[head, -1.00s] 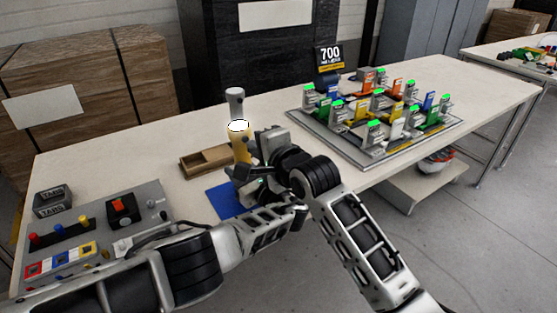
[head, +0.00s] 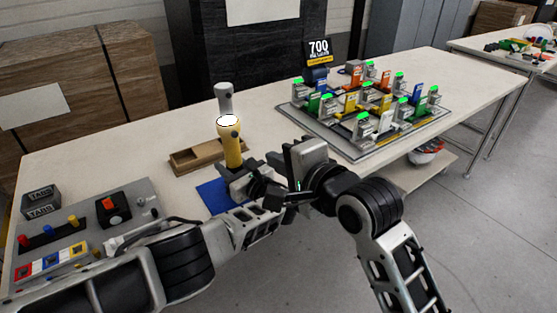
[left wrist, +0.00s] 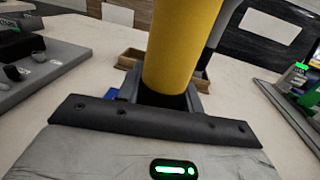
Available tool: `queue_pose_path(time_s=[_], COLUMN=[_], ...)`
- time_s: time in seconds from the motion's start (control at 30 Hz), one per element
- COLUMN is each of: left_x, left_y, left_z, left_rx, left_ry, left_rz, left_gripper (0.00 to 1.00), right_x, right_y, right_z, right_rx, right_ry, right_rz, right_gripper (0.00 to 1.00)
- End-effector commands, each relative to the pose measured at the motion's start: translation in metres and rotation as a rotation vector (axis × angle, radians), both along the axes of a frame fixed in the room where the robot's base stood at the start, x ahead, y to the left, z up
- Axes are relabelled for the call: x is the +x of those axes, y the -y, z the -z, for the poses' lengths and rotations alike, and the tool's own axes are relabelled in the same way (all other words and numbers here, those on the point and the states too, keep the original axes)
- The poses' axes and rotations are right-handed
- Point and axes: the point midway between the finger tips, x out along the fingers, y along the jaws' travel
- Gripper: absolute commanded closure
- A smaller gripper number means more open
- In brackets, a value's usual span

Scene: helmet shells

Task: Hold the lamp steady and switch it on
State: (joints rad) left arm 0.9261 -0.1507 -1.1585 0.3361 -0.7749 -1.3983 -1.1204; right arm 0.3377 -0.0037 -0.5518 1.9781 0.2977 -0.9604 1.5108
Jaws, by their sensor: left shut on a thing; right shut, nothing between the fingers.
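The lamp (head: 232,150) has a yellow body and stands upright above the blue mat, with a bright white round face at its top. I cannot tell whether that face is lit. A grey cylinder (head: 224,100) shows above it; I cannot tell whether it is part of the lamp. My left gripper (head: 236,172) is shut on the lamp's lower body. The left wrist view shows the yellow body (left wrist: 180,45) rising from between the fingers. My right gripper (head: 285,158) is shut and empty, to the right of the lamp and apart from it. The lamp's switch cannot be made out.
A blue mat (head: 212,194) lies under the left gripper, with a wooden tray (head: 185,163) behind. A grey panel with buttons (head: 135,205) and a small dark box (head: 41,201) stand at left. A board of coloured blocks (head: 350,152) lies at right. The table (head: 110,140) is clear behind.

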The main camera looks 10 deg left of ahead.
Motion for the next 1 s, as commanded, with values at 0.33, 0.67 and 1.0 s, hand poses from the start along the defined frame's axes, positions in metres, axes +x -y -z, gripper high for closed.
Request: queue_pose_path(time_s=[0.33, 0.67, 1.0], left_x=[-0.001, -0.006, -0.050], left_y=[0.000, 0.008, 0.058], left_z=[0.002, 0.002, 0.003], left_rx=[-0.002, -0.001, -0.006], left_ry=[-0.004, -0.003, -0.005], left_rz=[-0.001, 0.002, 0.002], left_gripper=[0.38, 0.38, 0.38], right_x=[0.000, 0.000, 0.000], right_y=[0.000, 0.000, 0.000], right_z=[0.000, 0.000, 0.000], right_rx=[0.001, 0.001, 0.001], right_ry=[0.001, 0.001, 0.001], right_rz=[0.000, 0.000, 0.000], right_gripper=[1.00, 1.00, 1.00])
